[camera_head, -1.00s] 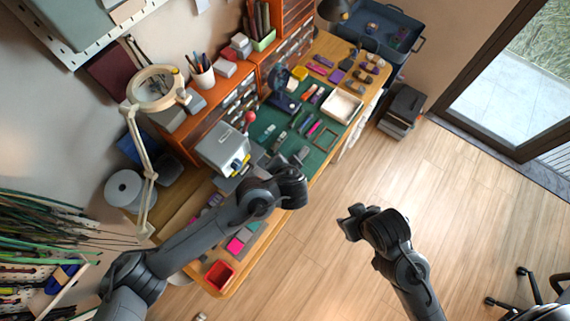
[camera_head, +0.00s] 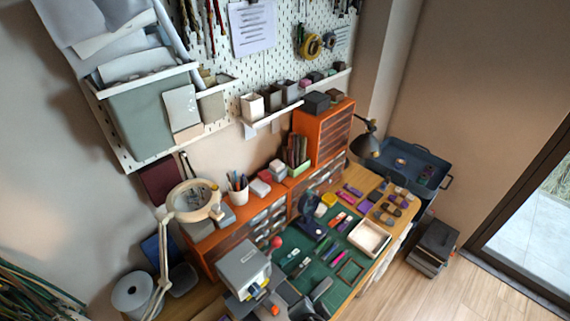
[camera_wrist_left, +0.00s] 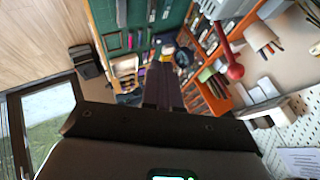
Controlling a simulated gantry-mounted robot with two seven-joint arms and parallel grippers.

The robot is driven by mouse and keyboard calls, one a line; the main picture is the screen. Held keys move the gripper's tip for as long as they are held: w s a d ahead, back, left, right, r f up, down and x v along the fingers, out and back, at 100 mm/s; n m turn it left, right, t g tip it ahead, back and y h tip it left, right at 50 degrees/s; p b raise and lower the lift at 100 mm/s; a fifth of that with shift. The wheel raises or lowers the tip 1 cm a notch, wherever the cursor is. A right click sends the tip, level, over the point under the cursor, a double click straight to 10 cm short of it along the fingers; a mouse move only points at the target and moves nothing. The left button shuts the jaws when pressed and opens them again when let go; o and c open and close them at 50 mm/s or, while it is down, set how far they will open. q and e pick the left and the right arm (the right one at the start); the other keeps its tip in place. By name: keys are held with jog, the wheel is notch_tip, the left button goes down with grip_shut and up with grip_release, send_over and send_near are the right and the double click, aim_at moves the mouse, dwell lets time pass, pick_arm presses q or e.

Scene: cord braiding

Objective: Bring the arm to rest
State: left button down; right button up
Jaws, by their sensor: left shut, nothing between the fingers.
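In the left wrist view my left gripper (camera_wrist_left: 162,68) is shut, with its dark fingers together and nothing held between them. Past the fingertips that view shows the workbench with the green mat (camera_wrist_left: 172,16) and the orange drawer units (camera_wrist_left: 207,98). In the head view only a dark part at the bottom edge, near the bench front, may belong to my left arm; its fingers cannot be made out there. My right gripper is out of view.
The green mat (camera_head: 318,270) holds several small tools. A grey machine (camera_head: 243,269) with a red knob (camera_head: 277,242) stands at its left. A white tray (camera_head: 369,238) lies at the right. The floor (camera_head: 470,290) at lower right is clear.

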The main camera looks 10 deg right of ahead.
pick_arm(q)
jog(key=s+f+n+g+p, duration=0.2)
jog(key=s+f+g+p, duration=0.15)
jog(key=s, duration=0.65)
jog(key=s+a+r+n+g+h+p, duration=0.1)
jog(key=s+a+r+n+g+p, duration=0.1)
jog(key=s+a+n+p, duration=0.3)
jog(key=s+a+r+n+p, duration=0.1)
jog(key=a+r, duration=0.4)
jog(key=a, duration=0.7)
jog(key=s+a+r+n+y+p, duration=0.1)
jog(key=a+r, duration=0.4)
jog(key=a, duration=0.8)
jog(key=shift+a+n+t+y+p, duration=0.3)
jog(key=shift+n+t+p, duration=0.15)
jog(key=shift+p, duration=0.1)
